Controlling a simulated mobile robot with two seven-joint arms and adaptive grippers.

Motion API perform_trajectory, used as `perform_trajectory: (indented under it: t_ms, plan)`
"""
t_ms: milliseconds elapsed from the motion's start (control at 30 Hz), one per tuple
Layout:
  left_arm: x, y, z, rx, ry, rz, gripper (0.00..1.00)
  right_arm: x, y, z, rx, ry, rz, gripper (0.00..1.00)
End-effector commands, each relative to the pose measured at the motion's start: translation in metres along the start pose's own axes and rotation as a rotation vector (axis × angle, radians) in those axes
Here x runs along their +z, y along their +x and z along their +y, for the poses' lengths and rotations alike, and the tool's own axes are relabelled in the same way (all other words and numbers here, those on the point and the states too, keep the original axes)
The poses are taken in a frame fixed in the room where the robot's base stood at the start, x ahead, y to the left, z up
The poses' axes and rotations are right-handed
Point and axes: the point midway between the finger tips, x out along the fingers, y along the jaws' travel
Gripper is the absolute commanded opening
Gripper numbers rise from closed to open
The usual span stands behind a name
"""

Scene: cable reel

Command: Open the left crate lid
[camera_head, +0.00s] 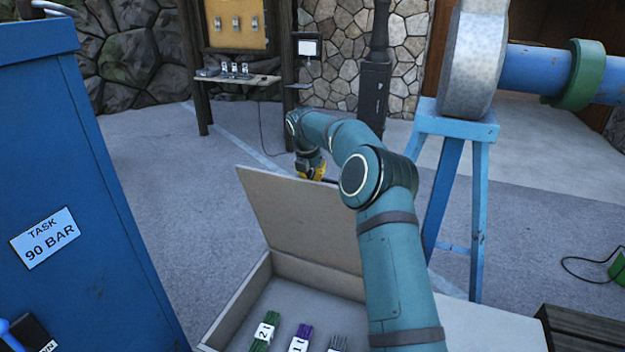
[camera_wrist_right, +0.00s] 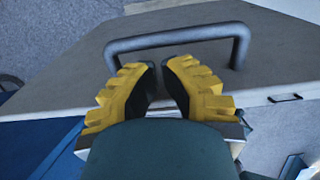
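The left crate (camera_head: 233,302) stands at the bottom centre of the head view. Its grey-beige lid (camera_head: 300,220) is raised and tilted back, so the inside shows. My right arm reaches over the lid, and my right gripper (camera_head: 313,171) is at the lid's far side, its tips partly hidden. In the right wrist view, the yellow-and-black fingers of this gripper (camera_wrist_right: 160,68) have a narrow gap between them. The dark handle bar (camera_wrist_right: 175,36) of the lid runs across just beyond the fingertips, not visibly between them. My left gripper is not in view.
Green (camera_head: 263,335), purple (camera_head: 301,338) and grey (camera_head: 338,344) tagged bundles lie in the crate. A blue cabinet (camera_head: 85,180) stands at left. A pale flat surface (camera_head: 490,325) and a blue stand (camera_head: 450,190) are at right. Paved floor behind the lid is clear.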

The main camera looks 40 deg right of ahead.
Motion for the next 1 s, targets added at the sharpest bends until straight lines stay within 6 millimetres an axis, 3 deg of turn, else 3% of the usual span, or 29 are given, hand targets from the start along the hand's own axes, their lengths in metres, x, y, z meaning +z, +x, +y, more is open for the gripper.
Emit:
perform_trajectory:
  t_ms: [300,500,833,1000]
  plan:
    - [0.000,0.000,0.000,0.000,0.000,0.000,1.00,0.000,-0.066,0.001,0.002,0.000,-0.002,0.00]
    - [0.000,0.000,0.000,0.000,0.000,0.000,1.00,0.000,-0.091,0.001,0.001,0.000,-0.001,0.00]
    - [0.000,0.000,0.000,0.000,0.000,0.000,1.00,-0.001,-0.098,0.001,0.001,0.001,0.001,0.00]
    - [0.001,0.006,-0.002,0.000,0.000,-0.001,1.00,-0.021,-0.073,0.017,0.027,0.044,0.024,0.00]
